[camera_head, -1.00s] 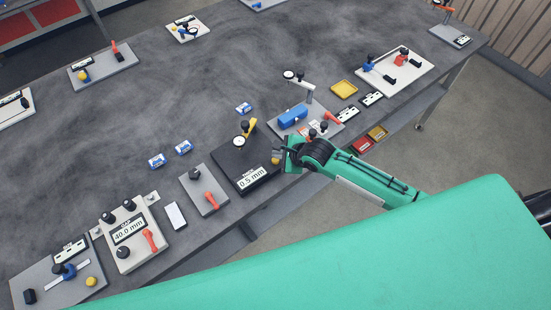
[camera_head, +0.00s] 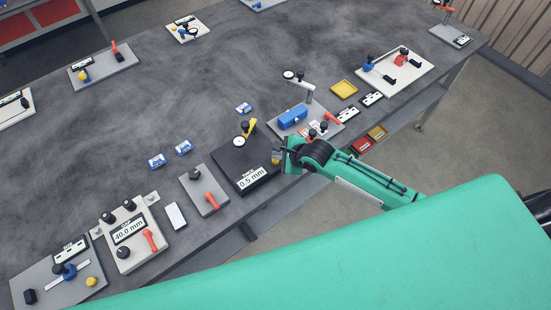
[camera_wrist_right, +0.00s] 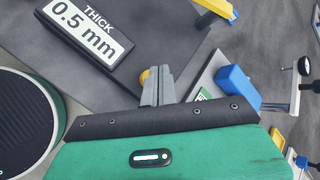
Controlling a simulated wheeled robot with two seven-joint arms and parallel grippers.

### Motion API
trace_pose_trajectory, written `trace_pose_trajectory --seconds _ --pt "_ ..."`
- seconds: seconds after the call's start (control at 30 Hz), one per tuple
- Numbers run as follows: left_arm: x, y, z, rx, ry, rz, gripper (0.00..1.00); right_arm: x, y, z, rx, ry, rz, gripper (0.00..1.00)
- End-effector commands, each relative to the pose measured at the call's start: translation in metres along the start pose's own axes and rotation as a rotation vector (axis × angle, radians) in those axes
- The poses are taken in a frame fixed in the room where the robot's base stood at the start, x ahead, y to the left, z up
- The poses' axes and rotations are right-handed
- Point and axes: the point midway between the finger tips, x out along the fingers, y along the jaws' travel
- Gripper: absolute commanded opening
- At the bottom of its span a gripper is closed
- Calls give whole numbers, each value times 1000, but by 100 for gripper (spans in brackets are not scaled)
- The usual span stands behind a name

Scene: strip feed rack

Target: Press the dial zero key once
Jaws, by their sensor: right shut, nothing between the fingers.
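A black station plate (camera_head: 231,160) with a "THICK 0.5 mm" label (camera_head: 252,179) stands near the table's front edge. It carries a round dial gauge (camera_head: 239,140) and a yellow lever (camera_head: 250,127). A round yellow key (camera_wrist_right: 146,78) sits at the plate's right side, partly hidden behind my right fingertips in the right wrist view. My right gripper (camera_head: 276,158) is shut and empty, its tips right at the key. Whether they touch or press it cannot be told. The wrist view also shows the grey fingers (camera_wrist_right: 159,84). My left gripper is not in view.
A grey station with a blue block (camera_head: 293,117) and a second dial (camera_head: 289,74) stands close to the right of my gripper. A grey plate with a red lever (camera_head: 211,199) stands to the left. The table behind the plate is mostly clear.

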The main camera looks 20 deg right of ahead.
Motion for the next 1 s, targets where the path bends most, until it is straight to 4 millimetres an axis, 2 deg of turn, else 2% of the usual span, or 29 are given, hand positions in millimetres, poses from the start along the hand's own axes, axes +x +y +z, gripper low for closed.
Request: trace_pose_trajectory --seconds 1.0 --pt "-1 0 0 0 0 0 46 8 6 -6 1 0 0 0"
